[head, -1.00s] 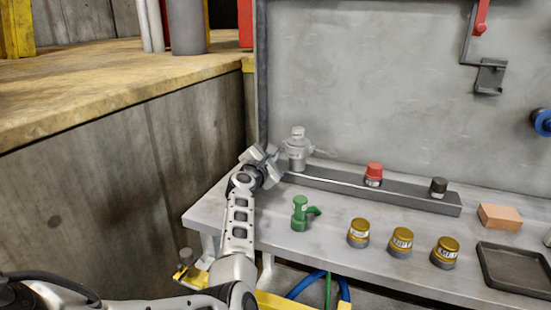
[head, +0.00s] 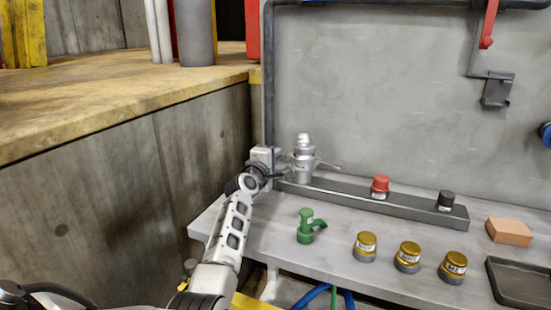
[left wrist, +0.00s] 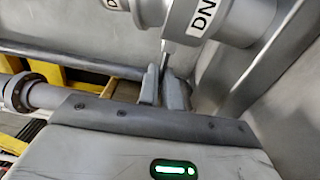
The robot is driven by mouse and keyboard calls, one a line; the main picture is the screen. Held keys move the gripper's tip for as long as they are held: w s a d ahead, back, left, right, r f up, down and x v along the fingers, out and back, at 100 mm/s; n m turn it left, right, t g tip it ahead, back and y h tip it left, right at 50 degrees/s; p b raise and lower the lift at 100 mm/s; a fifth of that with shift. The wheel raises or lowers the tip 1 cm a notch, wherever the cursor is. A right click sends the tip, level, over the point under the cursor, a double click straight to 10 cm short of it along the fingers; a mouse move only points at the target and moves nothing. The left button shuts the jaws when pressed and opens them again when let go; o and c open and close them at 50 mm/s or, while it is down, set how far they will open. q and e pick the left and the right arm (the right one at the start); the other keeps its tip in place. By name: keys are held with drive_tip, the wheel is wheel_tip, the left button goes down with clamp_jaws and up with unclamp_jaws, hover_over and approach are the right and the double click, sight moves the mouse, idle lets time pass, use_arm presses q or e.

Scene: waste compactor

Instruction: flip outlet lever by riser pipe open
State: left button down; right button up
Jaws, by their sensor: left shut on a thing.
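A silver valve body (head: 304,165) stands at the back left of the bench, at the left end of the dark rail. The dark riser pipe (head: 269,80) runs up the panel's left edge beside it. My left gripper (head: 284,172) is at the left side of the valve, between it and the pipe's foot. In the left wrist view, my left gripper (left wrist: 163,92) is shut on a thin grey lever (left wrist: 166,56) below a grey fitting (left wrist: 212,18) marked "DN". The lever's end is hidden between the fingers. My right gripper is not in view.
The dark rail (head: 340,192) carries a red knob (head: 380,185) and a black knob (head: 445,200). A green valve (head: 308,228) and gold caps (head: 408,256) stand in front. A concrete wall (head: 100,180) is close on the left.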

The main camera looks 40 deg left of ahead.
use_arm(q)
drive_tip(key=shift+r, duration=0.1)
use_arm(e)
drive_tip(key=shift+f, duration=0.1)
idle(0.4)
use_arm(q)
drive_tip(key=c, duration=1.9)
unclamp_jaws()
drive_tip(key=shift+s, duration=0.1)
drive_tip(key=shift+s+d, duration=0.15)
drive_tip(key=shift+s, duration=0.1)
drive_tip(key=p+v, duration=0.1)
drive_tip(key=v, duration=1.4)
drive_tip(key=shift+s, duration=0.1)
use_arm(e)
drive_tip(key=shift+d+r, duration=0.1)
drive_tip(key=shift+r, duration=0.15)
